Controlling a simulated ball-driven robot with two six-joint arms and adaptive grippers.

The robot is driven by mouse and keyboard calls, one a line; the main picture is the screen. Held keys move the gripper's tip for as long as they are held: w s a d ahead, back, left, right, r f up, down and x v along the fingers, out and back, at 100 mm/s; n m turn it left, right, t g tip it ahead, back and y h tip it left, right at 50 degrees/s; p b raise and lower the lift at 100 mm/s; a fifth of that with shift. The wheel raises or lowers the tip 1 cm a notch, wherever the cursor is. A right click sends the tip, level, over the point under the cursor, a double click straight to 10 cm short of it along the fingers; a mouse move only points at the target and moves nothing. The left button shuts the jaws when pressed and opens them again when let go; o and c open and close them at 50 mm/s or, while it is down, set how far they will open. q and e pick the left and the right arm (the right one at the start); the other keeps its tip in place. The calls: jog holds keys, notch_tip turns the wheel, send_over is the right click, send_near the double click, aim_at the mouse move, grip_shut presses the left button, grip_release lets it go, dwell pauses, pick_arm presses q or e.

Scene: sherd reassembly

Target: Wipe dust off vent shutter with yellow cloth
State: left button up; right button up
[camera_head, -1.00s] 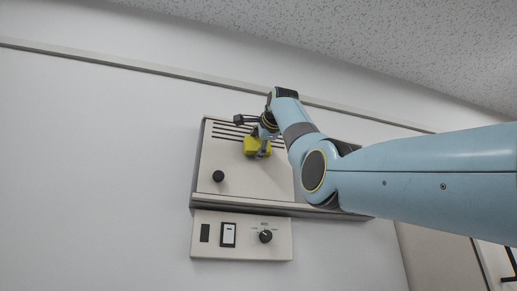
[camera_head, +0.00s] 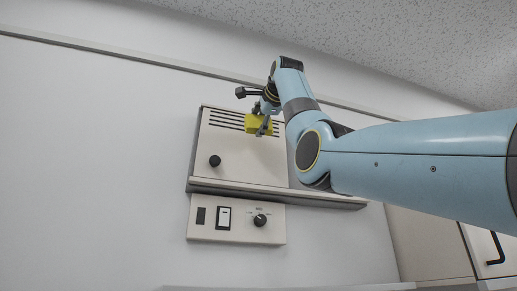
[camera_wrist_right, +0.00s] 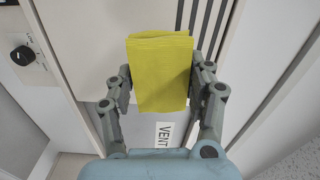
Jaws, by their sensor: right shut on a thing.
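The folded yellow cloth (camera_head: 256,123) is in front of the slotted vent shutter (camera_head: 225,122) on the beige wall unit. My right gripper (camera_head: 264,128) is shut on the cloth, covering the right part of the slots. In the right wrist view the cloth (camera_wrist_right: 160,75) is held upright between the two fingers, with dark slots (camera_wrist_right: 213,22) beside and beyond it. I cannot tell whether the cloth touches the shutter. No dust can be made out. My left gripper is not in view.
A black knob (camera_head: 215,161) sticks out low on the panel. A ledge (camera_head: 270,193) runs beneath it, over a control box (camera_head: 236,219) with switches and a dial. A VENT label (camera_wrist_right: 164,135) shows in the wrist view. The wall at left is clear.

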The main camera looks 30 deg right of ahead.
jog(key=shift+s, duration=0.1)
jog(key=shift+b+v, duration=0.9)
jog(key=shift+v, duration=0.05)
jog(key=shift+s+a+f, duration=0.1)
jog(key=shift+s, duration=0.45)
jog(key=shift+w, duration=0.1)
